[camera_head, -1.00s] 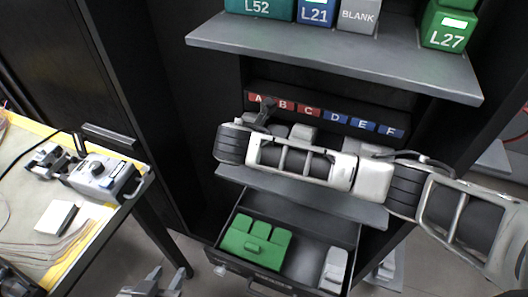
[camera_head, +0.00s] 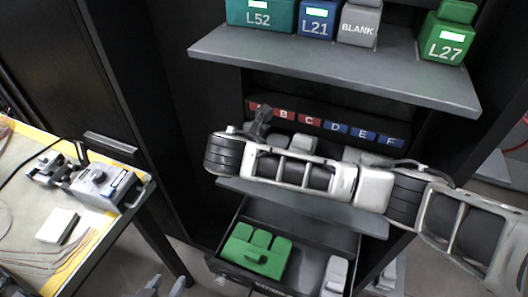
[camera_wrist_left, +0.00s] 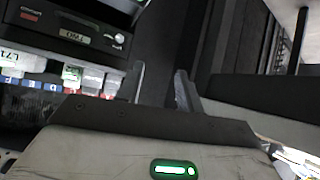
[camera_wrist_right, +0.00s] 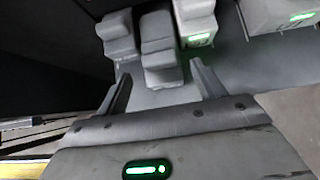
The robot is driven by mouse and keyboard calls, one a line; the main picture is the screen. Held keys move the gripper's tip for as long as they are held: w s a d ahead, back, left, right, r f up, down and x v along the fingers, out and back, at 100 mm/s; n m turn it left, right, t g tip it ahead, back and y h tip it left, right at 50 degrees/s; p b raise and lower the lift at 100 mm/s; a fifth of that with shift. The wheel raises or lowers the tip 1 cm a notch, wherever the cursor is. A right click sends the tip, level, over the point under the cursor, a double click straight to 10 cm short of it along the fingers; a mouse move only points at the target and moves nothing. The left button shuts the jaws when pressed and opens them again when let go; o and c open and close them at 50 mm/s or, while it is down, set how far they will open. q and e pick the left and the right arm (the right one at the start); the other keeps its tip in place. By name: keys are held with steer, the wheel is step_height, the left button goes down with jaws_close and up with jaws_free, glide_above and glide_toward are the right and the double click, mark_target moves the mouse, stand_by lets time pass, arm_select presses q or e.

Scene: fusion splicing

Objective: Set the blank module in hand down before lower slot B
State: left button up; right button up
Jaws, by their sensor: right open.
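In the right wrist view a plain grey module (camera_wrist_right: 160,48) stands on the grey shelf between the spread fingertips of my right gripper (camera_wrist_right: 160,72), with gaps on both sides. The gripper is open and holds nothing. In the head view the right arm lies across the lower shelf, and its wrist hides most of the gripper. A grey module top (camera_head: 303,142) shows behind it, below the red B and C labels; which slot the module between the fingers faces, I cannot tell. The red B label (camera_head: 282,113) is visible. My left gripper (camera_wrist_left: 160,72) is open and empty; its tips show low in the head view (camera_head: 165,287).
Another grey module (camera_wrist_right: 118,38) and a green-lit one (camera_wrist_right: 196,24) flank the module closely. The upper shelf (camera_head: 340,72) overhangs, bearing labelled modules. A workbench (camera_head: 25,180) stands left.

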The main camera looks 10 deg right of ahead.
steer(key=p+v, duration=0.2)
steer(key=v, duration=0.6)
steer(key=shift+s, duration=0.15)
steer(key=shift+a+r, duration=0.1)
steer(key=s+f+m+g+y, duration=0.3)
steer(key=s+f+m+y, duration=0.35)
steer(key=s+m, duration=0.45)
steer(key=s+d+f+m+h, duration=0.1)
steer(key=s+d+f+m, duration=0.2)
steer(key=s+d+m, duration=1)
steer(key=w+a+f+m+t+y, duration=0.2)
steer(key=w+a+f+t, duration=0.2)
steer(key=w+f, duration=0.3)
steer(key=shift+w+m+t, duration=0.3)
steer(key=shift+w+t, duration=0.25)
steer(key=shift+t, duration=0.35)
